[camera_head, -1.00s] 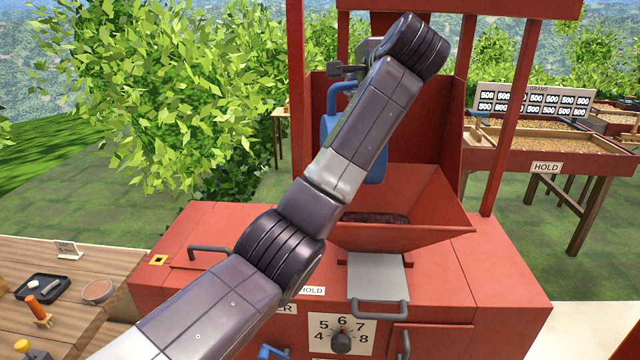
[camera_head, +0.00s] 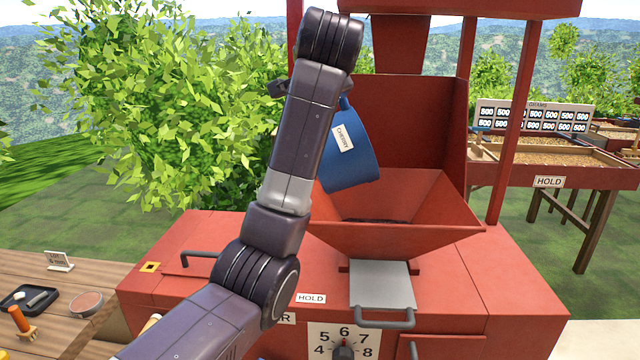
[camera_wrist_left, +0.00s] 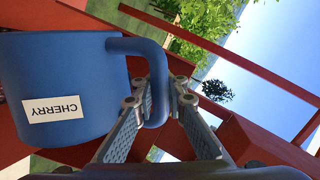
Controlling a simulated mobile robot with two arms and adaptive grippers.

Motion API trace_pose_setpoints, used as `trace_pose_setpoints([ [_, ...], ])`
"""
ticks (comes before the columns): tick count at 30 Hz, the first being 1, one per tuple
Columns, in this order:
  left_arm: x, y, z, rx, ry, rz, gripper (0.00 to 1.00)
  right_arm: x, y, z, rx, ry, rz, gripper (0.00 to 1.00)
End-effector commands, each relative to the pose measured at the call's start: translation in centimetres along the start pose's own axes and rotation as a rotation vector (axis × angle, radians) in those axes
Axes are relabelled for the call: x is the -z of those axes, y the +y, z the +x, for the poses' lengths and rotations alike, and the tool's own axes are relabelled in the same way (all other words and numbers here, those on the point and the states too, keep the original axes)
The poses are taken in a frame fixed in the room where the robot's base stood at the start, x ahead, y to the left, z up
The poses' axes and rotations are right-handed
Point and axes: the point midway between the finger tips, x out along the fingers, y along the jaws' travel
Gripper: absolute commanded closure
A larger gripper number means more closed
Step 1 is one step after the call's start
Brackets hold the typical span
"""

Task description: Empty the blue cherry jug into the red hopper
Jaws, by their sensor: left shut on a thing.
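The blue cherry jug (camera_head: 345,165) hangs tilted over the left part of the red hopper (camera_head: 430,205), its CHERRY label facing me. Its mouth and inside are hidden. In the left wrist view the jug (camera_wrist_left: 90,70) fills the left side, and my left gripper (camera_wrist_left: 160,88) is shut on its blue handle (camera_wrist_left: 148,48). In the head view my forearm hides most of that gripper. A dark strip of contents (camera_head: 378,220) shows low in the hopper. My right gripper is not in view.
Red posts (camera_head: 516,120) frame the hopper. A grey sliding plate (camera_head: 381,284) and a dial (camera_head: 343,350) are on the machine below. A wooden table (camera_head: 50,300) with a black tray (camera_head: 30,300) stands at left. Drying beds (camera_head: 550,160) stand at right.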

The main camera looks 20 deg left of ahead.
Motion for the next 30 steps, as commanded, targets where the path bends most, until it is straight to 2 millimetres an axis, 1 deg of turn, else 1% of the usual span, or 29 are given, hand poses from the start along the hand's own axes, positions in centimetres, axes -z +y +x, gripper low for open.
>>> trace_pose_setpoints([
  [1,-0.3,0.0,0.0,0.002,0.008,-0.015,1.00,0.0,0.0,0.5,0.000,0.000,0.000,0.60],
  [11,-0.5,-0.2,-0.1,-0.001,0.013,-0.029,1.00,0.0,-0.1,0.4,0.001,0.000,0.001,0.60],
  [14,-1.3,0.0,0.1,-0.005,0.027,-0.066,1.00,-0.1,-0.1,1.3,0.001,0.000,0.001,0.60],
  [18,-3.3,-0.1,0.3,-0.017,0.068,-0.172,1.00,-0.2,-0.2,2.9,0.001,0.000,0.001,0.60],
  [21,-4.2,-0.3,0.3,-0.024,0.092,-0.233,1.00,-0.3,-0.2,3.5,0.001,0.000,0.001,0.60],
  [24,-4.6,-0.5,0.3,-0.029,0.106,-0.265,1.00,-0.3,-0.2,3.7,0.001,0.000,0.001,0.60],
  [30,-4.6,-0.7,0.2,-0.030,0.108,-0.270,1.00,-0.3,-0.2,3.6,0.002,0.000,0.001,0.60],
])
